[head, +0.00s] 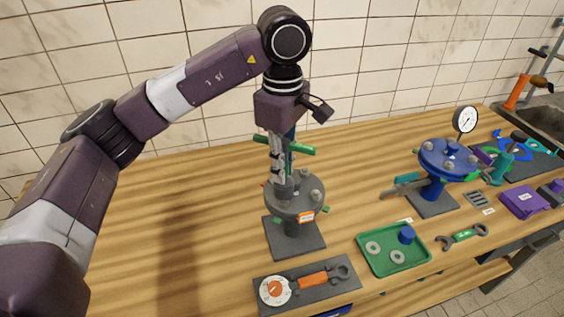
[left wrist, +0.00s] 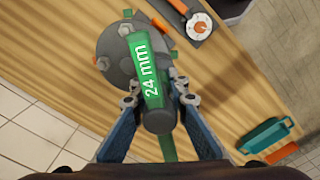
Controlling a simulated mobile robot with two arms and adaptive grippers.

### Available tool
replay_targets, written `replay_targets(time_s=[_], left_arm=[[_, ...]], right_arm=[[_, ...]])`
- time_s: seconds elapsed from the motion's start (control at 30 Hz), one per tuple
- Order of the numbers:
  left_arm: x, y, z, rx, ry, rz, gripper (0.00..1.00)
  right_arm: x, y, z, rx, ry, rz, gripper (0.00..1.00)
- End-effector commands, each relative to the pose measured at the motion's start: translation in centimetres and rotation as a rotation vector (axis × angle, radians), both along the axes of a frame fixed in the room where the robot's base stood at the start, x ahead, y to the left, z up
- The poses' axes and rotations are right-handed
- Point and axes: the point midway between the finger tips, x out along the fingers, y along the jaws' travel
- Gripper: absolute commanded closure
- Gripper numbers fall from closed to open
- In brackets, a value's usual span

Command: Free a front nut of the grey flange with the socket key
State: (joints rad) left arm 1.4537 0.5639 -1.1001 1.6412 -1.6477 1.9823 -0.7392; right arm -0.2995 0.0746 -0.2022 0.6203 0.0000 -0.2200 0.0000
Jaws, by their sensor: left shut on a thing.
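The grey flange (head: 295,204) stands on a dark square base on the wooden bench, with nuts and bolts on its top and an orange tag at its front. It also shows in the left wrist view (left wrist: 118,44). My left gripper (head: 278,160) points down over the flange's left part. It is shut on the socket key, whose green bar (head: 298,149) shows behind the fingers. In the left wrist view, the key's green label reads "24 mm" (left wrist: 152,70), between the fingertips (left wrist: 159,100). The socket's lower end is at the flange top; whether it sits on a nut is hidden.
In front lies a dark mat (head: 343,291) with a dial and an orange-handled wrench. A green tray (head: 375,266) holds washers and a blue cylinder. A blue flange (head: 447,158) with a gauge (head: 466,119) stands to the right. The bench left of the grey flange is clear.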

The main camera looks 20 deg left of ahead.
Motion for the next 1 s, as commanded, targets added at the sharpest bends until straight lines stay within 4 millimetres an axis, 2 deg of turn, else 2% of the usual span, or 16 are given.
replay_targets(time_s=[0.23,0.47,1.0], left_arm=[[0.0,0.0,-1.7,0.000,0.000,0.000,1.00],[0.0,0.0,-1.7,0.001,-0.001,0.000,1.00],[0.0,0.0,-3.4,0.001,-0.001,0.000,1.00]], right_arm=[[0.0,-0.7,-0.9,-0.008,0.000,0.001,0.60],[0.0,-0.8,-0.9,-0.009,0.001,0.000,0.60],[-0.1,-0.6,-2.4,-0.007,0.000,-0.002,0.60]])
